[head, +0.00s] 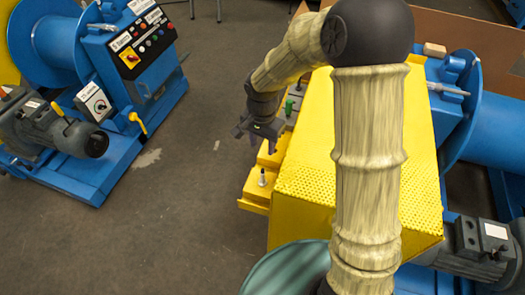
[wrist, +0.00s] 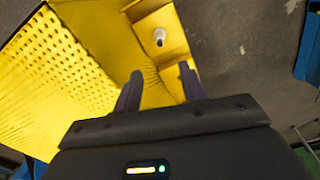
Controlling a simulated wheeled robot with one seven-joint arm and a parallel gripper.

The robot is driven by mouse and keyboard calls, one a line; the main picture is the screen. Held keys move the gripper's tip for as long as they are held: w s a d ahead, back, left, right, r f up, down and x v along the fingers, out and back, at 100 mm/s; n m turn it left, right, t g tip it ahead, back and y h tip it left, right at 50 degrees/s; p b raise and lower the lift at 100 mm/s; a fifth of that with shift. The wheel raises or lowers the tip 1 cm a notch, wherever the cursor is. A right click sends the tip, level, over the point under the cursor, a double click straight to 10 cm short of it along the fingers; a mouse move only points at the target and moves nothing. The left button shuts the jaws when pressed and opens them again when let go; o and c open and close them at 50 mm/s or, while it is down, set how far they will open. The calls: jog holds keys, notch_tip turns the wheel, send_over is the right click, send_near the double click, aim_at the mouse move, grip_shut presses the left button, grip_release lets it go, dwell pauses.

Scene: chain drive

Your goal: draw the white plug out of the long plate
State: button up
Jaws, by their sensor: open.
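The white plug (head: 262,177) stands upright in the yellow long plate (head: 250,191), near the plate's front end. In the wrist view the white plug (wrist: 159,37) shows as a small pale round top with a dark spot, on the yellow plate (wrist: 135,30). My gripper (head: 258,141) is above the plate, farther back than the plug. In the wrist view my gripper (wrist: 160,72) has its two dark fingers spread with nothing between them. The plug lies beyond the fingertips, apart from them. How deep the plug sits is hidden.
A yellow perforated guard (head: 335,180) rises right beside the plate. A green piece (head: 289,105) stands farther back, close to my gripper. Blue machinery (head: 95,90) stands at the left, and the grey floor (head: 180,220) between is clear.

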aim_at(262, 172)
notch_tip(262, 172, down, 17)
jog(key=shift+f, duration=0.2)
dwell(0.5)
grip_shut()
